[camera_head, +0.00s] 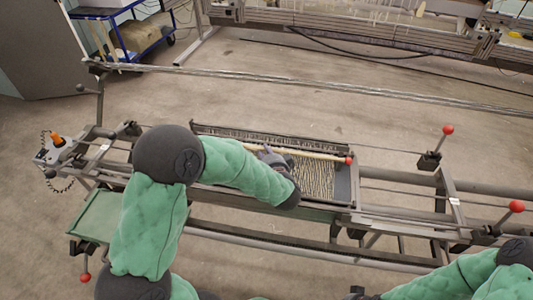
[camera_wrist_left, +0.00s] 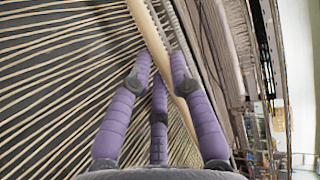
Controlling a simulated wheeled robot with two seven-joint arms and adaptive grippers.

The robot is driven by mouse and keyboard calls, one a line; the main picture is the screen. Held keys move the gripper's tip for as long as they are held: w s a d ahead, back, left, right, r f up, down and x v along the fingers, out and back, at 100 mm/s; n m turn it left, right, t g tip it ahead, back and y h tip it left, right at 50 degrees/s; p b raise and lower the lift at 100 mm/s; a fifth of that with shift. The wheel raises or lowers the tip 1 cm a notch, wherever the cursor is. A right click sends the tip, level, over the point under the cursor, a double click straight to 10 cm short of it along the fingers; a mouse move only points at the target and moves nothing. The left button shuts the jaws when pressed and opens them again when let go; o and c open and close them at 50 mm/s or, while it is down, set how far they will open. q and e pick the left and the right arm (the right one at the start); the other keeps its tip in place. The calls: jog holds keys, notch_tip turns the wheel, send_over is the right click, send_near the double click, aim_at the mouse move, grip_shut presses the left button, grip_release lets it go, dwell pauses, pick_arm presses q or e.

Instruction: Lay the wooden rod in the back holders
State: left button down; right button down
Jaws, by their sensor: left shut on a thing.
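The wooden rod (camera_head: 318,155) is pale and lies across the warp threads (camera_head: 313,178), with a red knob at its right end (camera_head: 348,160). Part of the rod is hidden behind my left arm. My left gripper (camera_head: 268,153) is over the threads and shut on the rod. In the left wrist view the purple fingers (camera_wrist_left: 160,75) close around the rod (camera_wrist_left: 150,32), which runs beside a toothed bar. I cannot tell for certain which parts are the back holders. My right arm shows at the lower right, but its gripper is out of view.
The loom frame has long metal rails (camera_head: 385,200). Levers with red balls (camera_head: 447,130) stand up at the right. A green tray (camera_head: 97,215) is at the left. A blue cart (camera_head: 143,38) and another machine (camera_head: 380,32) stand behind on open concrete floor.

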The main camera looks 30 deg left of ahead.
pick_arm(q)
jog(key=shift+f, duration=0.15)
jog(key=c, duration=1.1)
grip_release()
jog(key=shift+o, duration=0.2)
jog(key=v, duration=1.2)
jog(key=shift+s, duration=0.1)
